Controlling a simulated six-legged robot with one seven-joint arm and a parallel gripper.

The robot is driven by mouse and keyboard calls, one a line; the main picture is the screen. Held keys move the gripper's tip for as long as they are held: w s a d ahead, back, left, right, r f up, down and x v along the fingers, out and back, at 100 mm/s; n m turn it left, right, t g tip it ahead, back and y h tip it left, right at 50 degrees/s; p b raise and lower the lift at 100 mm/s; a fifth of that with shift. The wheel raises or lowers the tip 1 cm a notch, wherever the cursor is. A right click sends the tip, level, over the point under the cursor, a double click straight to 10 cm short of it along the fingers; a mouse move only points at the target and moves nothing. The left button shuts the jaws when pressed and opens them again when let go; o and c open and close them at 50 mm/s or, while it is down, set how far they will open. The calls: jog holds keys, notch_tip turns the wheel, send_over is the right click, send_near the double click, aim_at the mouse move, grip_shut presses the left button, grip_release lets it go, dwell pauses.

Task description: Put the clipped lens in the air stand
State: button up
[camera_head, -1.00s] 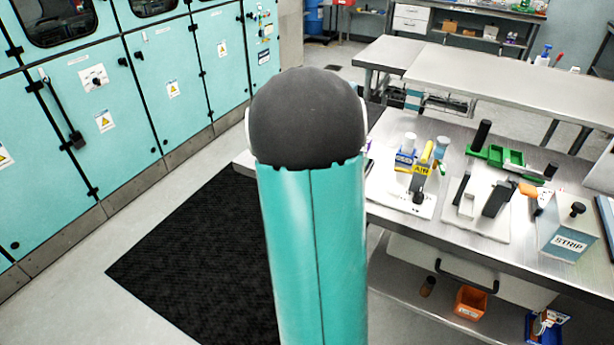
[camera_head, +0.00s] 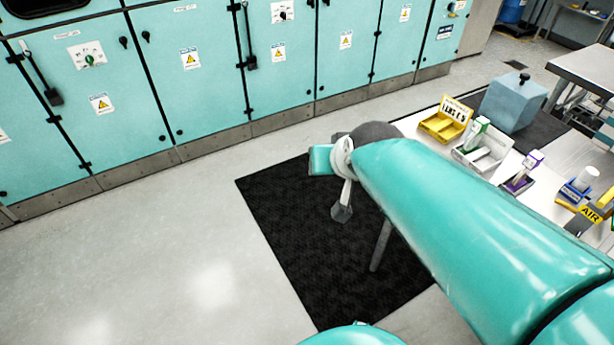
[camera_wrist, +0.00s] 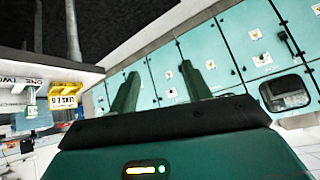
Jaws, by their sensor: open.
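My gripper (camera_wrist: 160,85) is open and empty in the wrist view, its two teal fingers apart, with cabinets behind them. In the head view my arm reaches from the lower right over the black mat, away from the bench items. The air stand, with its yellow AIR label (camera_head: 591,214), is at the right edge of the head view and partly cut off. I cannot make out the clipped lens for sure. Small pieces stand on the bench: a green and white one (camera_head: 478,129) in a white tray, and a purple and white one (camera_head: 522,176).
A yellow tray (camera_head: 441,126) with a lettered card is at the bench's far end; it also shows in the wrist view (camera_wrist: 64,99). A blue-grey box (camera_head: 513,106) stands behind. Teal cabinets (camera_head: 215,95) line the wall. The floor (camera_head: 140,255) left of the mat is clear.

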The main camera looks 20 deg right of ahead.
jog(key=s+a+n+g, duration=0.3)
jog(key=s+a, duration=0.3)
jog(key=s, duration=0.3)
jog(key=shift+s+r+y, duration=0.3)
jog(key=shift+s+r, duration=0.05)
jog(key=shift+r, duration=0.05)
jog(key=shift+c, duration=1.3)
jog(key=shift+d, duration=0.1)
jog(key=shift+d, duration=0.15)
